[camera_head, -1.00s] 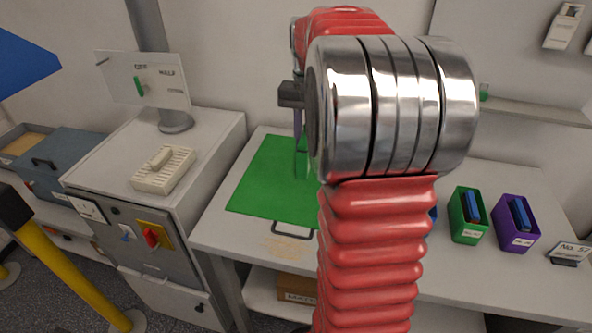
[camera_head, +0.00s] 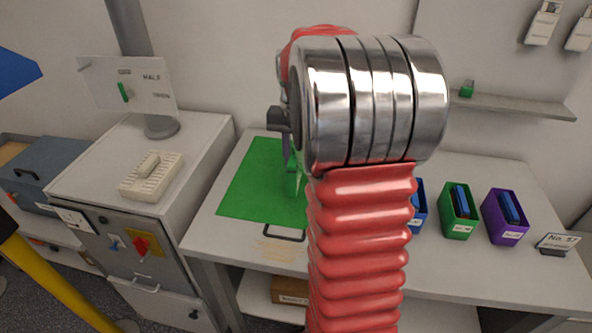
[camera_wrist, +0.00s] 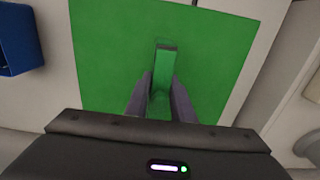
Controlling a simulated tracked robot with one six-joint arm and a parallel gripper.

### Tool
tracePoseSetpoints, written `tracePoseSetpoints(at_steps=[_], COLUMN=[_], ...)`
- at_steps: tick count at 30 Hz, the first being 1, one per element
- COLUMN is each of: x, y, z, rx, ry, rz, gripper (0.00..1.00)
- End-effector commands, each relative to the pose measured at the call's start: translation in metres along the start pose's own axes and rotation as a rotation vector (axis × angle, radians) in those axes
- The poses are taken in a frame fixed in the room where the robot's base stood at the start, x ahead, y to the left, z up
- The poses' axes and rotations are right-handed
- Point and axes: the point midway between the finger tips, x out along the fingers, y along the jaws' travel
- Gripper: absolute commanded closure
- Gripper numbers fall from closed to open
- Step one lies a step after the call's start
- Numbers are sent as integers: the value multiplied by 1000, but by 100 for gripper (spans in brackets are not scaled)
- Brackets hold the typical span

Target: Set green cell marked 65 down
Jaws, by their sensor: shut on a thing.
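The green cell (camera_wrist: 164,62) is held between the two dark fingers of my gripper (camera_wrist: 161,98) in the wrist view. In the head view the green cell (camera_head: 293,181) shows upright under my gripper (camera_head: 287,150), partly hidden by my arm. It is over the green mat (camera_head: 247,190) on the white bench. I cannot tell whether its bottom touches the mat. No number on the cell is readable. The mat also fills most of the wrist view (camera_wrist: 105,45).
Blue (camera_head: 418,205), green (camera_head: 460,212) and purple (camera_head: 505,216) bins stand to the right on the bench. A white cabinet (camera_head: 205,140) with a slotted cream block (camera_head: 152,177) is at left. A shelf (camera_head: 520,106) is on the back wall. The mat's left part is bare.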

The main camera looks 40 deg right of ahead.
Motion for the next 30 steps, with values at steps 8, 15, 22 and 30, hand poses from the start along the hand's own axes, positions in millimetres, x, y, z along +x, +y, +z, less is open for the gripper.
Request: tracePoseSetpoints(at_steps=[8,15,22,30], x=[0,16,37,37], y=[-1,-1,-1,-1], z=[-1,0,0,0], rx=[-1,-1,-2,-2], ry=[4,1,2,3], rz=[-1,0,-1,-1], gripper=[100,100,100,100])
